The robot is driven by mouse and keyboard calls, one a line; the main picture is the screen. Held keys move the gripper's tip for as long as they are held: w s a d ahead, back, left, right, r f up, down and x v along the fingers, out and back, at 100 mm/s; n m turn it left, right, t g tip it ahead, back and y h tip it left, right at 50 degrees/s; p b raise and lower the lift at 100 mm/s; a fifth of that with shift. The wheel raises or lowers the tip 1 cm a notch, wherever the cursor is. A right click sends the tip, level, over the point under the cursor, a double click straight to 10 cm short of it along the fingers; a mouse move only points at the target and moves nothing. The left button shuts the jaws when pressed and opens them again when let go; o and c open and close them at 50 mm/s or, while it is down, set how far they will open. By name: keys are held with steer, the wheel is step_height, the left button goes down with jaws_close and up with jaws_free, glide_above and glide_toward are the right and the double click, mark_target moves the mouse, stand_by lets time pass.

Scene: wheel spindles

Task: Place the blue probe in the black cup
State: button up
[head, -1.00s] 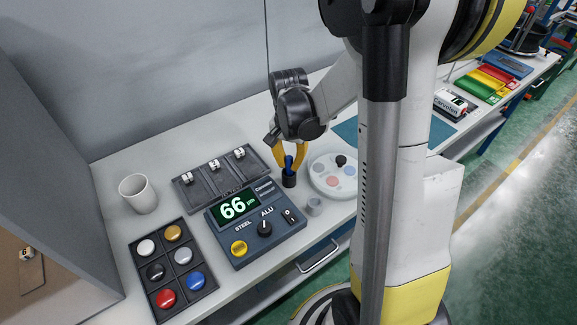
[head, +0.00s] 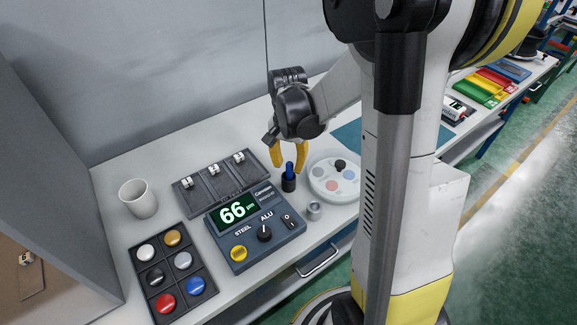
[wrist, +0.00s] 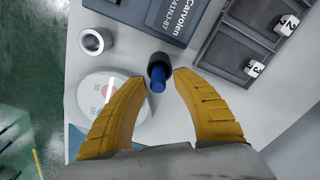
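The blue probe (head: 289,168) stands upright in the small black cup (head: 288,184), on the table to the right of the grey meter box. In the wrist view the probe (wrist: 158,84) shows with its blue end toward the camera and the cup (wrist: 159,62) around it. My gripper (head: 289,163) is above the cup with its yellow fingers spread. In the wrist view my gripper (wrist: 162,80) has one finger on each side of the probe, with a gap to both. It is open and empty.
The meter box (head: 262,241) reads 66. A round white palette (head: 335,178) and a small metal ring (head: 314,211) are close to the cup's right.

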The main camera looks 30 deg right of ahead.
step_height(320, 180, up, 9)
steer(key=shift+s+a+r+p, duration=0.1)
steer(key=shift+a+p, duration=0.05)
steer(key=shift+p, duration=1.05)
steer(key=s+a+r+n+t, duration=0.7)
steer(key=s+a+n, duration=0.3)
steer(key=a, duration=0.3)
steer(key=shift+s+r+n, duration=0.3)
steer(key=shift+r+n, duration=0.1)
steer(key=shift+r, duration=0.3)
